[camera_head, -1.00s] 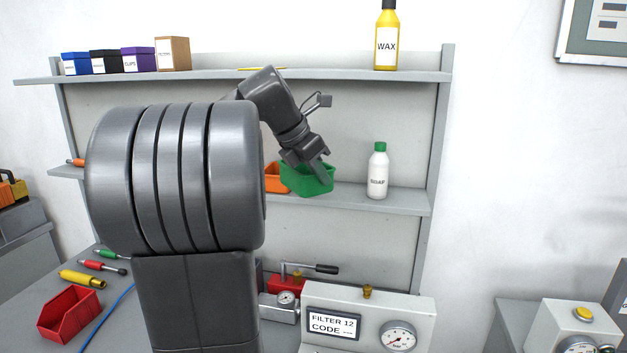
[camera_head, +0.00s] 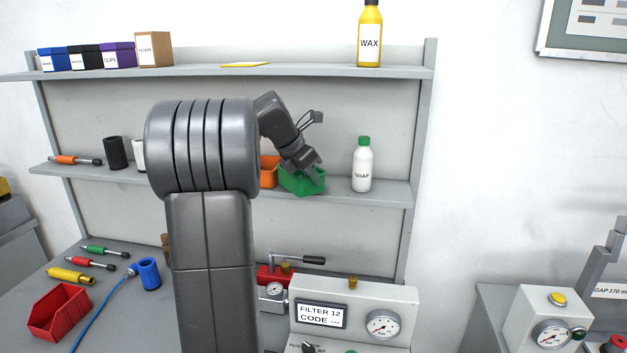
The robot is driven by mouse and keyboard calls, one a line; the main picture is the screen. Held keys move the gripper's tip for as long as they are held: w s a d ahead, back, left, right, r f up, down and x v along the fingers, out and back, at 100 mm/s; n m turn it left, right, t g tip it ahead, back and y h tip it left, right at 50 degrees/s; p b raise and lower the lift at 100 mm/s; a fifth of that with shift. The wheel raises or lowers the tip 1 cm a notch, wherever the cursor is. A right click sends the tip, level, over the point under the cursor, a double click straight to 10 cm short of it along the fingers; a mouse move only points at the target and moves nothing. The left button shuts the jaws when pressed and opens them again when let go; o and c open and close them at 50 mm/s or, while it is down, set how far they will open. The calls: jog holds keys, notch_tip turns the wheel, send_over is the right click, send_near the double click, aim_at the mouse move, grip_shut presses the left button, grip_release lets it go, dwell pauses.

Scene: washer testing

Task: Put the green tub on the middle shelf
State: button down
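The green tub (camera_head: 301,183) is at the front of the middle shelf (camera_head: 392,187), just right of an orange bin (camera_head: 269,172) that it partly covers. Its lower edge overlaps the shelf's front edge in view, so I cannot tell if it rests on the shelf or is held slightly above. My gripper (camera_head: 314,174) reaches down from the upper left to the tub's rim. A finger shows against the tub's near right side, and the gripper appears shut on the wall. The other finger's contact is hidden.
A white soap bottle (camera_head: 362,166) stands close right of the tub. The upper shelf (camera_head: 310,73) runs above my gripper. On the bench below are a red clamp (camera_head: 276,275) and a gauge box (camera_head: 398,300). The shelf is bare right of the soap.

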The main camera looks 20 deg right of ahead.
jog(key=shift+w+d+f, duration=0.1)
jog(key=shift+w+f, duration=0.05)
jog(key=shift+f, duration=0.5)
jog(key=shift+f, duration=0.15)
jog(key=c, duration=1.6)
grip_release()
jog(key=shift+c, duration=0.2)
jog(key=v, duration=1.2)
jog(key=shift+r, duration=0.2)
